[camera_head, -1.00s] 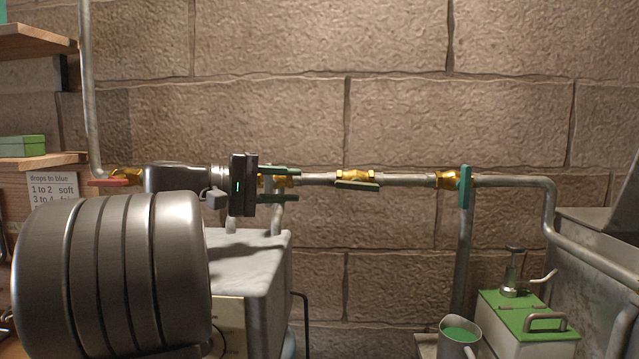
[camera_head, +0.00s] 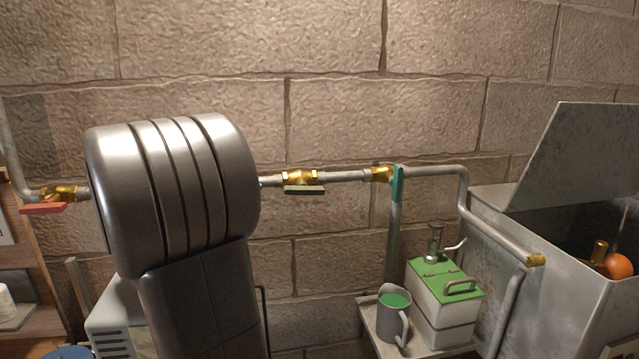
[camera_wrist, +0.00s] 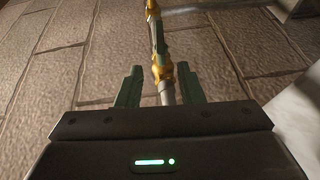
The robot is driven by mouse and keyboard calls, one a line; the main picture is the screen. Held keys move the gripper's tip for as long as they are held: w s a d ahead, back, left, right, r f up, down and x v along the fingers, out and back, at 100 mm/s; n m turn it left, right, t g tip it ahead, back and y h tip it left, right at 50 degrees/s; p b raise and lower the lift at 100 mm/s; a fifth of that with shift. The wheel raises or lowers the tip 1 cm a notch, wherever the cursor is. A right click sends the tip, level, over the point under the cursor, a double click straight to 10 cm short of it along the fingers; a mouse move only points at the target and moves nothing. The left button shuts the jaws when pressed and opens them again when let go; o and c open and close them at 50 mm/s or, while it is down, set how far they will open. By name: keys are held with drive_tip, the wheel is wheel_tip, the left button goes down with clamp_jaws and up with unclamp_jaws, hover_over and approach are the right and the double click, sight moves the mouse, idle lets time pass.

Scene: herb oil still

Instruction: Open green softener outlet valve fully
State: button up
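A brass valve (camera_head: 300,176) with a dark green lever (camera_head: 304,190) sits on the wall pipe in the head view. The lever lies along the pipe. I see no finger closed on the lever. In the head view my arm hides the gripper.
A red-levered valve (camera_head: 43,208) is at the left. Below the pipe on the right stand a grey jug (camera_head: 393,318) of green liquid and a green-topped box (camera_head: 445,292). An open metal tank (camera_head: 520,255) is at the far right. The wall is bare above the pipe.

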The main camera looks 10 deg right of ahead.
sight(293, 193)
drive_tip(key=p+x, duration=0.3)
drive_tip(key=x, duration=1)
drive_tip(key=shift+w+d+p, duration=0.1)
drive_tip(key=shift+p, duration=0.2)
drive_tip(key=shift+c, duration=0.2)
clamp_jaws()
